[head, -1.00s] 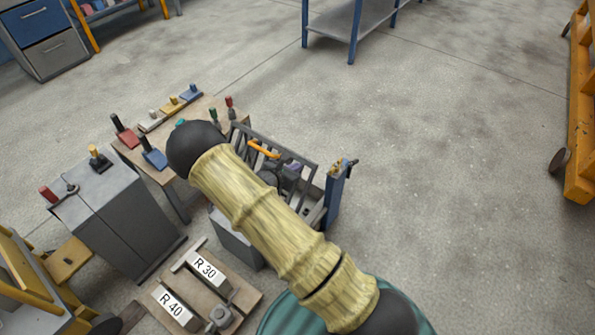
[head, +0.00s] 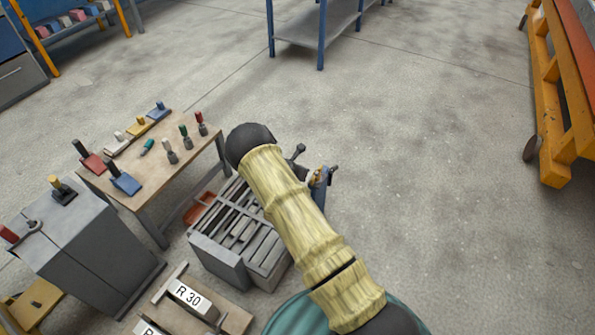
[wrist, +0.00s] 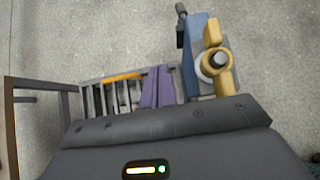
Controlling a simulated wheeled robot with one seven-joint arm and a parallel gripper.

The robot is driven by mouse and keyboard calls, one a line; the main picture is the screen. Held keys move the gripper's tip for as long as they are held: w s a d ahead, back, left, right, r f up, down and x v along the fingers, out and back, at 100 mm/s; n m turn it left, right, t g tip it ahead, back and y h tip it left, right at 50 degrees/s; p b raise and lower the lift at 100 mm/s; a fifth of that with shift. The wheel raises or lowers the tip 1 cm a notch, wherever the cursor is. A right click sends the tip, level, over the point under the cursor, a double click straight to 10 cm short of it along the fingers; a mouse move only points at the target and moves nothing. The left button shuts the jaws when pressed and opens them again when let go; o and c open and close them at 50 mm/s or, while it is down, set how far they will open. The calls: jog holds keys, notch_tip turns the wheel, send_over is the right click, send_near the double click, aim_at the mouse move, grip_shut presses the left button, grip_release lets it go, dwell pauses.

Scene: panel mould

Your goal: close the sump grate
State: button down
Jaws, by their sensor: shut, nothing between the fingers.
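The sump grate is a dark barred frame (wrist: 98,98) with an orange handle bar (wrist: 122,77), seen in the wrist view. In the head view its bars (head: 243,211) show over the grey sump box (head: 218,262), left of my arm. It lies low over the box there; I cannot tell whether it is fully down. My gripper's purple fingers (wrist: 157,87) are together and empty in the wrist view, just right of the orange handle; contact cannot be judged. My arm hides the gripper and the right part of the grate in the head view.
A blue post with a yellow valve (wrist: 215,65) stands close right of the fingers. A wooden table (head: 160,145) with coloured tools is behind left. A grey cabinet (head: 85,250) and R 30 block (head: 188,298) are nearer.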

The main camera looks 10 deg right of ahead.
notch_tip(320, 180, up, 14)
jog(key=p, duration=0.5)
jog(key=shift+d+f+p, duration=0.15)
jog(key=shift+d+p, duration=0.15)
jog(key=shift+s, duration=0.1)
dwell(0.4)
